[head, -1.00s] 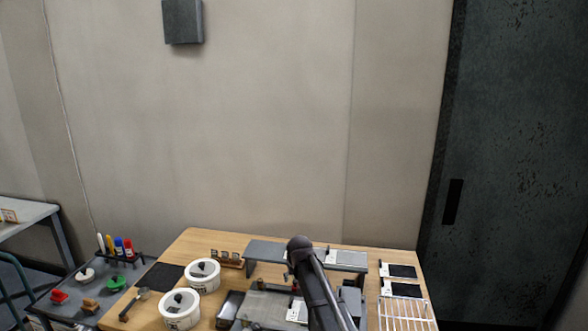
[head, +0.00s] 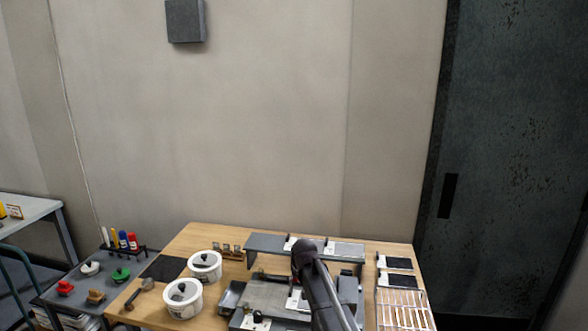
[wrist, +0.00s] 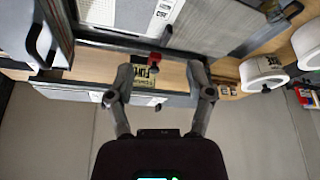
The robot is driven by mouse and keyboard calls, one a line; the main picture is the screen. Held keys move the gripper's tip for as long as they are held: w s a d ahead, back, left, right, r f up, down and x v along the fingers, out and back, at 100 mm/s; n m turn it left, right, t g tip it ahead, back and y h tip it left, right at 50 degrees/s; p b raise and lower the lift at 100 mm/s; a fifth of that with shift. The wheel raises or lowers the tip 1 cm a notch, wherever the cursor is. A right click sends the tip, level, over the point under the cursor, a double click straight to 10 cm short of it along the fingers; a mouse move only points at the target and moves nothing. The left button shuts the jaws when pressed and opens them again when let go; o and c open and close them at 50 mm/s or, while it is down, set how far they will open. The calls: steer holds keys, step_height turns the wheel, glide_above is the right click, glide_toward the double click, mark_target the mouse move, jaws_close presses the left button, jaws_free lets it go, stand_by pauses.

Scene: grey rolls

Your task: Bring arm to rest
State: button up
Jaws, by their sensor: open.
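My arm (head: 322,285) rises from the lower edge of the head view, over the grey fixture on the wooden table. Its dark rounded joint stands before the grey raised shelf, and my gripper cannot be made out there. In the wrist view my gripper (wrist: 162,82) has its two fingers spread wide apart, with nothing held between them.
The wooden table (head: 205,236) holds two white tubs (head: 183,298), a grey shelf (head: 268,243), a white rack (head: 402,310) and dark pads. A grey side table (head: 75,282) with coloured pieces stands left. A plain wall is behind and a dark door (head: 500,150) is right.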

steer(key=s+d+f+g+b, duration=0.1)
steer(key=s+d+f+b, duration=0.1)
steer(key=s+d, duration=0.3)
steer(key=s+d+f+m+g+b, duration=0.1)
steer(key=s+d+f+b, duration=0.2)
steer(key=s, duration=1)
steer(key=s+d+f+m+g+b, duration=0.1)
steer(key=s+d+f+g+b, duration=0.1)
steer(key=s+d, duration=0.5)
step_height(320, 180, down, 2)
steer(key=s+b, duration=0.1)
steer(key=s, duration=0.2)
steer(key=shift+d+f+h, duration=0.2)
steer(key=shift+f+h, duration=0.05)
steer(key=shift+h, duration=0.15)
